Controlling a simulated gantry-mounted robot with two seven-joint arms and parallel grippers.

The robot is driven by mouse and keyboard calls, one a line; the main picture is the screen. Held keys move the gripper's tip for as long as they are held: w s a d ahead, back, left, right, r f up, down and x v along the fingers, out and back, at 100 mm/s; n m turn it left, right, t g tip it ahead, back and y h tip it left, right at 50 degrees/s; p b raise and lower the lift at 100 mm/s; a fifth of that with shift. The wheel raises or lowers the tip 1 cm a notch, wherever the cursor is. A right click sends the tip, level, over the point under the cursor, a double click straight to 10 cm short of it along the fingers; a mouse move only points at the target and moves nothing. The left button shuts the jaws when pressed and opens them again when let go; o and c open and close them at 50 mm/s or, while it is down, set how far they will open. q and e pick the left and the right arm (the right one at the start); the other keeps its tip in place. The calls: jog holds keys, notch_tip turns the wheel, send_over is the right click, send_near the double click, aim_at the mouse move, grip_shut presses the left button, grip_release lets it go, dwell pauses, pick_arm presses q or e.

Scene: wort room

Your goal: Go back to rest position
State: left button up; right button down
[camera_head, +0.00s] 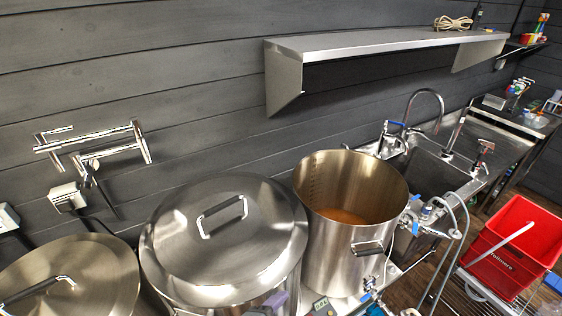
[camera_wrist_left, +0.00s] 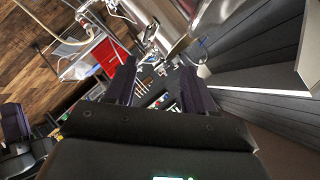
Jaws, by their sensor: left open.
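My left gripper (camera_wrist_left: 158,68) shows in the left wrist view with its two dark fingers spread apart and nothing between them. In the head view neither gripper can be made out clearly. A dark purple and black part at the left edge of the left wrist view looks like my right gripper (camera_wrist_left: 16,122); its jaws cannot be made out. No object is held in the left gripper.
An open steel pot (camera_head: 352,232) with amber liquid stands beside a lidded pot (camera_head: 225,240) and another lid (camera_head: 70,275). A wall shelf (camera_head: 380,44) hangs above. A sink (camera_head: 430,175) and a red crate (camera_head: 512,246) are at right.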

pick_arm(q)
jog(key=s+a+f+n+g+y+b, duration=0.1)
jog(key=s+a+f+n+g+y, duration=0.2)
jog(key=s+a+f+n, duration=0.7)
jog(key=s+a+f+n+g+y+b, duration=0.1)
jog(key=s+a+f+n+g+y, duration=0.25)
jog(key=s+a+f+n, duration=0.55)
notch_tip(320, 180, up, 16)
jog(key=a+m+p, duration=0.2)
jog(key=a+p, duration=0.1)
jog(key=p, duration=0.9)
jog(key=shift+w+f+m, duration=0.25)
jog(key=shift+w+m, duration=0.05)
jog(key=shift+m, duration=0.1)
pick_arm(e)
notch_tip(320, 180, up, 10)
pick_arm(q)
jog(key=shift+y, duration=0.25)
pick_arm(e)
jog(key=shift+f, duration=0.1)
jog(key=shift+a, duration=0.15)
